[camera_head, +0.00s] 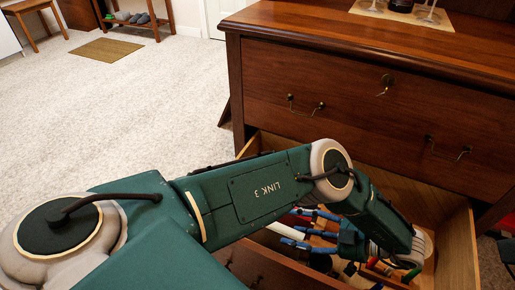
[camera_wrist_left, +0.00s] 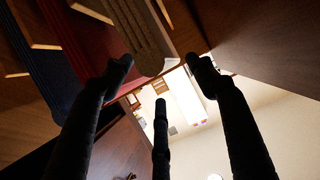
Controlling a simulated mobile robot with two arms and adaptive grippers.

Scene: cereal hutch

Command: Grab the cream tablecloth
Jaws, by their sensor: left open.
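My left gripper (camera_head: 292,228) is inside the open drawer, its blue fingers spread and pointing left. In the left wrist view, the dark fingers of the gripper (camera_wrist_left: 162,72) stand apart with nothing between them. A ribbed cream cloth (camera_wrist_left: 143,35), likely the tablecloth, shows at the top just beyond the left fingertip; I cannot tell whether they touch. In the head view, a whitish strip (camera_head: 284,231) lies among the fingers and may be the same cloth. My arm hides much of the drawer. My right gripper is not in view.
The open drawer (camera_head: 457,245) of the wooden hutch (camera_head: 340,85) has tall side walls. A red cloth (camera_wrist_left: 80,35) and a dark blue cloth (camera_wrist_left: 45,75) are beside the cream one, with wooden dividers. Carpeted floor (camera_head: 140,110) at the left is clear.

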